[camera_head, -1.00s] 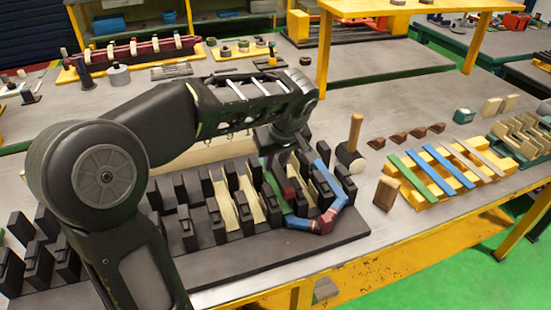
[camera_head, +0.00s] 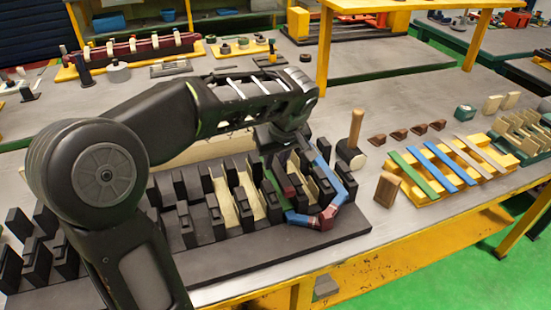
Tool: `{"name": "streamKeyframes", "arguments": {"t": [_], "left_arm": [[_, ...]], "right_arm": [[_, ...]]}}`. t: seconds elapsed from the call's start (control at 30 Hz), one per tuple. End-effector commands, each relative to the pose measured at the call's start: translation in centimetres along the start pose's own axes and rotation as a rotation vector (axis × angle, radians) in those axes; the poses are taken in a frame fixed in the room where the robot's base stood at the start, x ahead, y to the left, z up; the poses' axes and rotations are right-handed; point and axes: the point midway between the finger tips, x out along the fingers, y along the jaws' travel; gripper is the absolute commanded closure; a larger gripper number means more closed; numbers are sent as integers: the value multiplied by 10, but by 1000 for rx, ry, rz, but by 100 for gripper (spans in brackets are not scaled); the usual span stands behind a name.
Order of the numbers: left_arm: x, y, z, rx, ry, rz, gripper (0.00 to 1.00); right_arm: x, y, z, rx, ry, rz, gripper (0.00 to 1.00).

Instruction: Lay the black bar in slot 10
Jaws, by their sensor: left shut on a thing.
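The dark slotted stator block (camera_head: 290,250) lies along the front of the table, with rows of black teeth and pale liners (camera_head: 223,205) in several slots. My left gripper (camera_head: 315,219) reaches down over its right part, with blue, red and green finger parts forming a loop. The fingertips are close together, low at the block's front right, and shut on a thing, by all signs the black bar. The bar does not stand out against the dark block, so its tilt and contact with a slot cannot be told. Slot numbers are not readable. My right gripper is out of view.
A mallet (camera_head: 355,132) and a wooden block (camera_head: 387,189) stand just right of the stator block. Further right, a yellow rack (camera_head: 432,198) carries green, blue and grey bars. Small brown wedges (camera_head: 399,134) lie behind it. Bare table lies behind the mallet.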

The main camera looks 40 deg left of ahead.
Motion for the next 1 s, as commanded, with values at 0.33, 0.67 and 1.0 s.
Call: {"name": "streamKeyframes", "arguments": {"t": [0.33, 0.67, 1.0], "left_arm": [[11, 0, 5, 0, 1, 0, 100], [20, 0, 8, 0, 1, 0, 100], [29, 0, 12, 0, 1, 0, 100]], "right_arm": [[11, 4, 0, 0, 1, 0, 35], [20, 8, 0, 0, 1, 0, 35], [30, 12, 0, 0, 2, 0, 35]]}}
